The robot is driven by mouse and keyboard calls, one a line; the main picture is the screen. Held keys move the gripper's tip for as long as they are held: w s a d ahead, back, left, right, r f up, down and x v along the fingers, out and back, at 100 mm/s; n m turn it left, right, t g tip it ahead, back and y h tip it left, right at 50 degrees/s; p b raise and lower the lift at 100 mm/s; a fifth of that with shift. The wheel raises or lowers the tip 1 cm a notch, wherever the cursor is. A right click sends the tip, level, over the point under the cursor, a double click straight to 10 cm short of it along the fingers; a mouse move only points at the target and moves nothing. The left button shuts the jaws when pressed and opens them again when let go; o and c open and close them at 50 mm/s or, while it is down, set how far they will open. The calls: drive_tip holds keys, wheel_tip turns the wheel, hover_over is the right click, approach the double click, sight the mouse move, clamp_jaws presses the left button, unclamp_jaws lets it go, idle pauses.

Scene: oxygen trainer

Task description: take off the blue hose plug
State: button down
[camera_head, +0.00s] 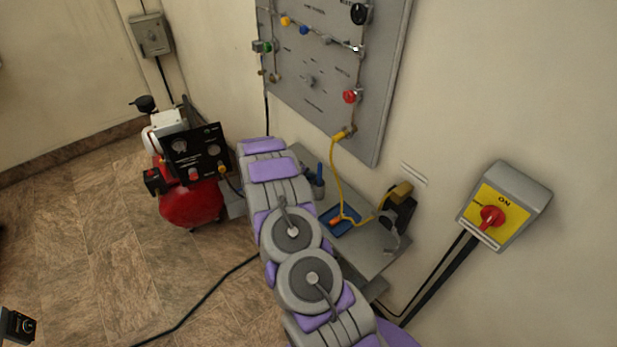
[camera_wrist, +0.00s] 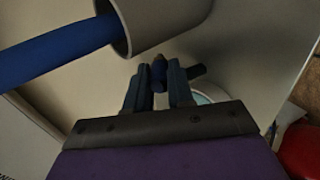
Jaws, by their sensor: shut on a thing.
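In the wrist view, my gripper (camera_wrist: 158,68) has its two dark fingers closed around a small blue piece with a brass-coloured part, which looks like the blue hose plug (camera_wrist: 158,84). A short dark blue piece sticks out to the right behind the fingers. In the head view, my purple and grey arm reaches away from me, and its fingers and the plug are hidden. A dark blue hose (camera_head: 233,185) runs from a brass fitting (camera_head: 222,169) on the compressor's black panel (camera_head: 195,152) toward my arm. Whether the plug is still seated in anything cannot be told.
A grey cup (camera_wrist: 165,20) with a blue rod (camera_wrist: 55,50) is close beside my fingers. The red compressor (camera_head: 190,203) stands left of my arm. A grey shelf (camera_head: 372,252) holds a blue tray (camera_head: 345,228) and yellow hose (camera_head: 337,172). A wall panel (camera_head: 318,75) hangs above.

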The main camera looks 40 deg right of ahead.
drive_tip(key=shift+f, duration=0.3)
drive_tip(key=c, duration=0.9)
unclamp_jaws()
drive_tip(key=shift+f, duration=0.1)
drive_tip(key=shift+a, duration=0.1)
drive_tip(key=p+v, duration=0.1)
drive_tip(key=v, duration=1.6)
drive_tip(key=shift+p, duration=0.4)
drive_tip(key=shift+w, duration=0.1)
